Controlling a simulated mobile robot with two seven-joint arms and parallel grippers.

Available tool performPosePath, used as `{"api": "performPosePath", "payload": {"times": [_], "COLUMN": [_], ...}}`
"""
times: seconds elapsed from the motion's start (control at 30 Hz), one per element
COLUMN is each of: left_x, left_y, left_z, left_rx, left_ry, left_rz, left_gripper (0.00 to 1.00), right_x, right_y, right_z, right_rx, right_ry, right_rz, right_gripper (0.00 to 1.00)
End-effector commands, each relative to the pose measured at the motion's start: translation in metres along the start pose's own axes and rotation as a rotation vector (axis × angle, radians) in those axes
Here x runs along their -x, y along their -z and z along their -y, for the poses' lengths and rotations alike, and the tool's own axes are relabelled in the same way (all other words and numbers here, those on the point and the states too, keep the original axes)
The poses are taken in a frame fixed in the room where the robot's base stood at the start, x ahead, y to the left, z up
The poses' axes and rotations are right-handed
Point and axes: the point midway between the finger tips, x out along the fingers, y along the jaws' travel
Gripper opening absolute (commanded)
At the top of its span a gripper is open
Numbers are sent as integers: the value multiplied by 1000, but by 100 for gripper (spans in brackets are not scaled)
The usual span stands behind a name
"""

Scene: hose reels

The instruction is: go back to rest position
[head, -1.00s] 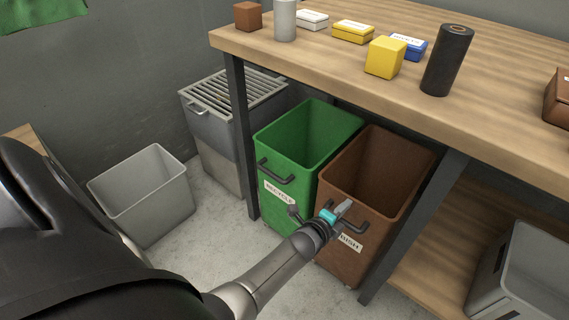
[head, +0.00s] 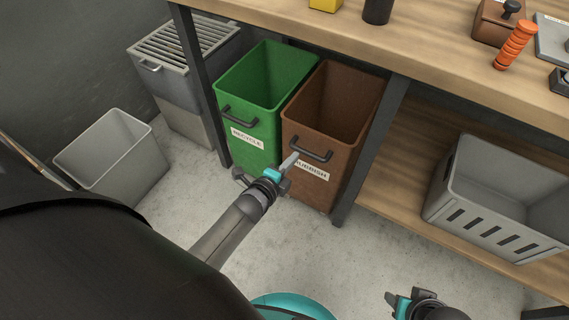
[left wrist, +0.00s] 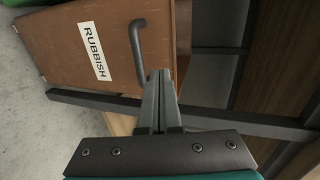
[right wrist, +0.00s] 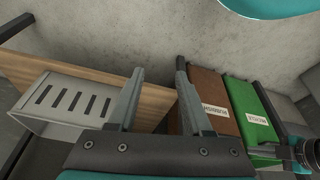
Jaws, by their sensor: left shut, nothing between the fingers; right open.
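My left gripper (head: 287,164) is shut and empty in front of the brown rubbish bin (head: 330,110). In the left wrist view the shut fingers (left wrist: 160,90) overlap the lower end of the bin's dark handle (left wrist: 138,50); I cannot tell whether they touch. My right gripper (head: 393,299) is low at the bottom of the head view, over the floor. In the right wrist view its fingers (right wrist: 157,75) are spread apart with nothing between them. The brown bin also shows there (right wrist: 205,100), beyond the fingers.
A green recycle bin (head: 262,90) stands left of the brown one. A grey open bin (head: 115,160) and a slatted grey box (head: 180,70) are farther left. The workbench (head: 440,65) runs above, with a slotted grey crate (head: 490,215) on its lower shelf. Floor (head: 290,235) is clear in front.

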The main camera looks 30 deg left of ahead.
Motion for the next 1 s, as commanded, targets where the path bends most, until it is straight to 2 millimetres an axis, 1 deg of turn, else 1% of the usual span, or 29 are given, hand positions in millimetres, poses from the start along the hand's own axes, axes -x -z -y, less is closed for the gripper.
{"api": "performPosePath", "payload": {"times": [0.03,0.1,0.3,0.5,0.77,0.87,0.97,1.0], "left_x": [8,15,32,39,40,42,50,55], "left_y": [0,0,0,0,0,1,2,2], "left_z": [1,1,1,0,-1,-8,-26,-37], "left_rx": [1,1,1,1,4,42,141,196], "left_ry": [-2,-2,-1,0,-3,-31,-101,-141], "left_rz": [0,0,1,1,1,3,12,21], "left_gripper": [0,0,0,0,0,0,0,0], "right_x": [-3,-10,-23,-29,-30,-34,-44,-49], "right_y": [-3,-8,-18,-23,-24,-26,-34,-38], "right_z": [0,1,1,1,1,0,-2,-3], "right_rx": [0,1,2,3,3,4,7,8], "right_ry": [1,1,3,3,3,1,-2,-4], "right_rz": [11,22,45,53,54,57,66,71], "right_gripper": [50,50,50,50,50,50,50,50]}}
